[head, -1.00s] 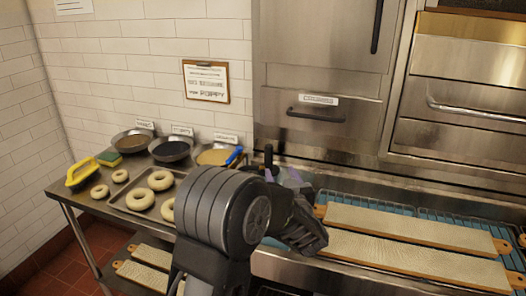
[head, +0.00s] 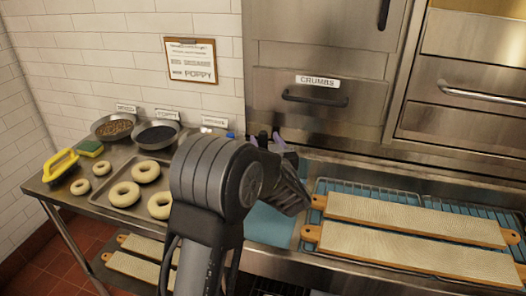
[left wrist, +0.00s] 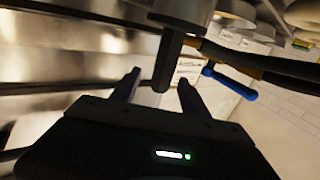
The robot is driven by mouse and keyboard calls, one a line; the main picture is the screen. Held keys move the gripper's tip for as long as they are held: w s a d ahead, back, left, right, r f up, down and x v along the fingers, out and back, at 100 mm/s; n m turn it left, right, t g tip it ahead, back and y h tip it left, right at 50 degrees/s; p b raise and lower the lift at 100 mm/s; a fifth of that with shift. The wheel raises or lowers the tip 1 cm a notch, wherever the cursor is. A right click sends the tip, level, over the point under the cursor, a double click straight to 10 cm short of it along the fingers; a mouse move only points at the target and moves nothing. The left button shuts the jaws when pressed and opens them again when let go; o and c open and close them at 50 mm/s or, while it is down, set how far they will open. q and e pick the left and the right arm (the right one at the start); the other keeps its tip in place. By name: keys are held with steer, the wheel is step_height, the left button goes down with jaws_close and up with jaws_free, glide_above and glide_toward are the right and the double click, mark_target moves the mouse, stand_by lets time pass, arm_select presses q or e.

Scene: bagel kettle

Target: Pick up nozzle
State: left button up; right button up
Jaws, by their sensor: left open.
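A dark grey rod-like part, which I take to be the nozzle (left wrist: 168,62), hangs from a wider grey cylinder in the left wrist view. My left gripper (left wrist: 159,90) is open, and the rod's lower end shows between its two fingertips. I cannot tell whether either finger touches it. In the head view the left gripper (head: 270,142) is mostly hidden behind my own forearm and wrist. A small dark upright piece shows beside its fingers there. My right gripper is in neither view.
Long boards (head: 415,220) lie on a blue rack at right. A blue-ended handle (left wrist: 230,84) is close by the gripper. A steel cabinet (head: 330,60) stands behind.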

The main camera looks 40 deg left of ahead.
mark_target(260, 132)
arm_select(q)
steer(key=shift+w+a, duration=0.1)
steer(key=shift+a, duration=0.05)
steer(key=p+x, duration=0.1)
steer(key=x, duration=0.3)
steer(key=shift+a+r+p, duration=0.15)
steer(key=shift+p, duration=0.15)
steer(key=shift+w+a, duration=0.25)
steer(key=shift+a, duration=0.05)
steer(key=shift+c, duration=0.4)
jaws_close()
stand_by(1.0)
